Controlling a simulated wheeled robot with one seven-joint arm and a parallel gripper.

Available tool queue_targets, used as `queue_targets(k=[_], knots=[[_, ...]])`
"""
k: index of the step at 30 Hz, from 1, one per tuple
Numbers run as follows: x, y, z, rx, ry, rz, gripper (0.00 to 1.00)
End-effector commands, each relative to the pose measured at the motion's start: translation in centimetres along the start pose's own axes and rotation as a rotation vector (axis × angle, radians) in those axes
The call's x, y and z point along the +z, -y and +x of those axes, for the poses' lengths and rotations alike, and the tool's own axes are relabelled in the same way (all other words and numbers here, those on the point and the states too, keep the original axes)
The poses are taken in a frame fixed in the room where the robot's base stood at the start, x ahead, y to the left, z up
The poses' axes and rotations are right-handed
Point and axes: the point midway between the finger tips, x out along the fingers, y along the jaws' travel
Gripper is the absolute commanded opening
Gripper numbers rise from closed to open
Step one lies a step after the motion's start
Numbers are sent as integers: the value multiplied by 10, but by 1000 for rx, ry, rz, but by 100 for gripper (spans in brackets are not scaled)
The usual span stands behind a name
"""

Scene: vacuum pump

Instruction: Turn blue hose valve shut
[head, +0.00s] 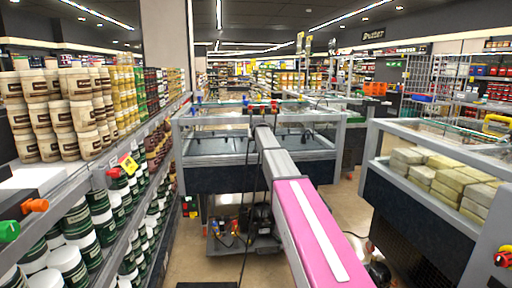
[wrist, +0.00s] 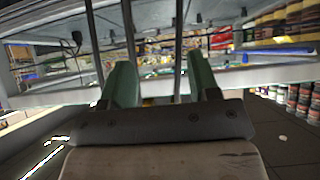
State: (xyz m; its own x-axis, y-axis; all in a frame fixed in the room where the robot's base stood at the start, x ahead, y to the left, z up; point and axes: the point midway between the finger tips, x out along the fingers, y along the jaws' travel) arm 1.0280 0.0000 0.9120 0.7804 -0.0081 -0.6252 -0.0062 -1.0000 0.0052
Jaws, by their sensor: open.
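A dark vacuum pump (head: 262,220) stands on a low platform under the display case in the head view. Small red, yellow and blue fittings (head: 217,228) sit at its left; I cannot tell which is the blue hose valve. My gripper (wrist: 161,82) shows in the wrist view with two green fingers apart and nothing between them. In the head view it is hidden at the far end of my pink and grey arm. The wrist view is blurred, and no valve can be made out between the fingers.
A glass-topped display case (head: 220,146) stands ahead, with small red and blue items on its upper rim. Shelves of jars and tubs (head: 78,115) line the left. Another case (head: 400,205) with wrapped blocks stands at right. Bare floor (head: 345,205) lies between the cases.

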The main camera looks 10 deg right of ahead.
Motion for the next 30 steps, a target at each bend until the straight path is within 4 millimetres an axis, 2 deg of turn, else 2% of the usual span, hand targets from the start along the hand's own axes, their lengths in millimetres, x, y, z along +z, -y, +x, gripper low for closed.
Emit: queue_targets(k=[3, 9, 22, 23, 26, 29, 30], knots=[[18, 0, -1, -2, 21, -2, 56], [33, 0, 0, -5, 40, -4, 56], [32, 0, 0, -6, 41, -4, 56], [27, 0, 1, -6, 36, -4, 56], [-12, 0, 3, -8, -8, -4, 56], [-77, 0, 2, -12, -85, -5, 56], [-104, -1, 0, -13, -118, -4, 56]])
